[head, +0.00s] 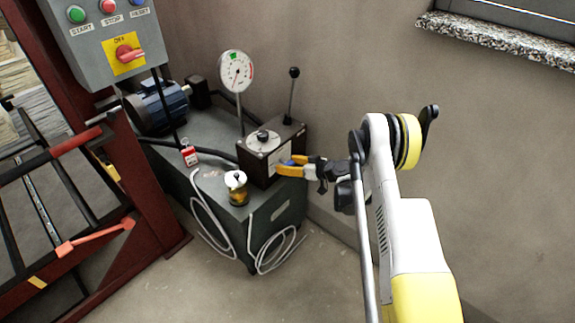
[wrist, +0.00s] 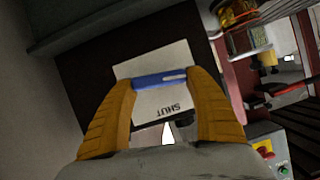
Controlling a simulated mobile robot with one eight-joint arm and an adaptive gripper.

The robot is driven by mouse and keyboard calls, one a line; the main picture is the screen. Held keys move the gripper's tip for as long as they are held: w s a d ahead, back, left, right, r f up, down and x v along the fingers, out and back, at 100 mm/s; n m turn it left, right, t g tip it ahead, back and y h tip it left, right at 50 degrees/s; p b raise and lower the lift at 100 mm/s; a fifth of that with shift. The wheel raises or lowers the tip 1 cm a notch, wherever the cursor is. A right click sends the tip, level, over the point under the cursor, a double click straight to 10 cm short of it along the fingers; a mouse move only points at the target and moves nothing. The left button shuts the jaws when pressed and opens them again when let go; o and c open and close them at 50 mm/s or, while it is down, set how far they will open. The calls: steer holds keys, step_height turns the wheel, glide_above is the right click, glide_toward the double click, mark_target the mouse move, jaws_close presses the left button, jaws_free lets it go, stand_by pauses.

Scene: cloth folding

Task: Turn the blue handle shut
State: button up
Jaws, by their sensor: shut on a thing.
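The blue handle (wrist: 158,79) lies across a white plate (wrist: 178,62) on the front of a dark box (head: 258,166). The word SHUT shows upside down on the plate in the wrist view, on the gripper's side of the handle. My gripper (head: 285,168) has orange fingers and is shut on the blue handle, with one fingertip at each end of it in the wrist view. In the head view only a small bit of the handle (head: 287,162) shows; the fingers hide the rest.
The box stands on a grey-green tank (head: 262,213) with a gauge (head: 237,70), a black-knobbed lever (head: 292,95), a blue motor (head: 156,107) and an amber jar (head: 237,188). A red frame (head: 115,180) and a button panel (head: 103,40) are left. A wall is behind; open floor in front.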

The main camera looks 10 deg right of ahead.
steer(key=m+y, duration=0.2)
steer(key=m, duration=0.1)
steer(key=m+g, duration=0.1)
steer(key=shift+w+d+r+m+y, duration=0.1)
steer(key=shift+w+d+m+y, duration=0.15)
steer(key=shift+m+y, duration=0.15)
stand_by(0.4)
steer(key=o, duration=1.2)
steer(key=shift+c, duration=0.2)
steer(key=v, duration=1.2)
steer(key=shift+w, duration=0.1)
